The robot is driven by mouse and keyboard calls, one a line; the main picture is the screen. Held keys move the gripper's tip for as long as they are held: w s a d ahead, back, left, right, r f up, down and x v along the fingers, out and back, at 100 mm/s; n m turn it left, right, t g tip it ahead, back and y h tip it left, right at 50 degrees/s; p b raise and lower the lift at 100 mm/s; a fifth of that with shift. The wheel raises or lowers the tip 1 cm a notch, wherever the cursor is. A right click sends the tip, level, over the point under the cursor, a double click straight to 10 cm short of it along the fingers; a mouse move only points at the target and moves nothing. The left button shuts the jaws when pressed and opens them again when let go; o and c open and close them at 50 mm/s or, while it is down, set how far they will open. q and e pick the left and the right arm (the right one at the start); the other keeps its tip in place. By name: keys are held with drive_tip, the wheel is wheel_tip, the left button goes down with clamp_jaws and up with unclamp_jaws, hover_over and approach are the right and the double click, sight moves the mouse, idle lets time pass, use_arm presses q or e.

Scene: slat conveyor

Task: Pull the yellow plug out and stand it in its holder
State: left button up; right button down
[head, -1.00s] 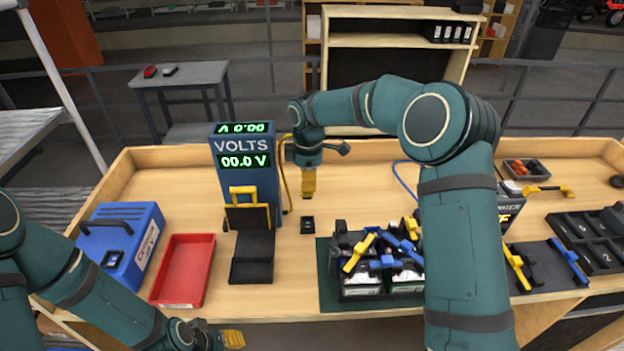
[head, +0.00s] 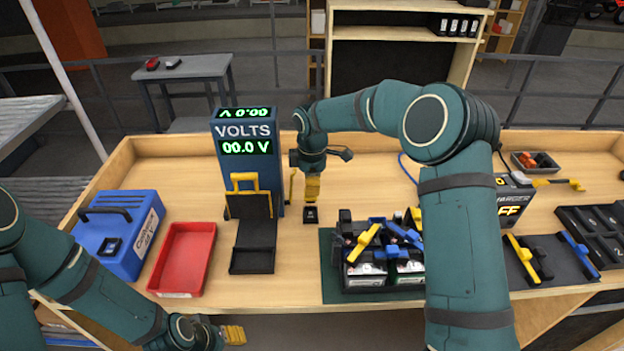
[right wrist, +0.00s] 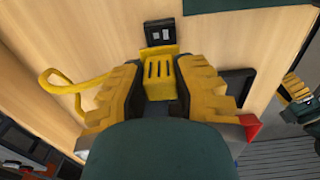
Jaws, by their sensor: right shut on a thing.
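The yellow plug (right wrist: 160,76), a block with dark slots in its face, sits between the two yellow fingers of my right gripper (right wrist: 165,82), which is shut on it. In the head view my right gripper (head: 312,190) points down just behind the small black holder (head: 311,215), and the fingers mostly hide the plug. The holder also shows in the right wrist view (right wrist: 160,32), just beyond the plug; I cannot tell whether they touch. My left gripper (head: 233,335) is low at the front edge; its opening is unclear.
A blue voltmeter (head: 243,130) with a black, yellow-handled cradle stands left of the holder, reading 00.0 V. A red tray (head: 187,262) and a blue case (head: 120,235) are further left. Batteries with yellow and blue clamps (head: 385,250) stand on a green mat to the right.

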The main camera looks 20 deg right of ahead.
sight(312, 199)
drive_tip(key=shift+f+b, duration=0.95)
drive_tip(key=shift+f, duration=1.05)
drive_tip(key=shift+f+b, duration=0.6)
drive_tip(key=shift+f, duration=0.5)
drive_tip(key=c, duration=0.7)
unclamp_jaws()
drive_tip(key=shift+c, duration=0.2)
drive_tip(key=shift+r, duration=0.15)
wheel_tip(312, 199, up, 12)
drive_tip(key=shift+f, duration=0.1)
drive_tip(key=shift+s, duration=0.1)
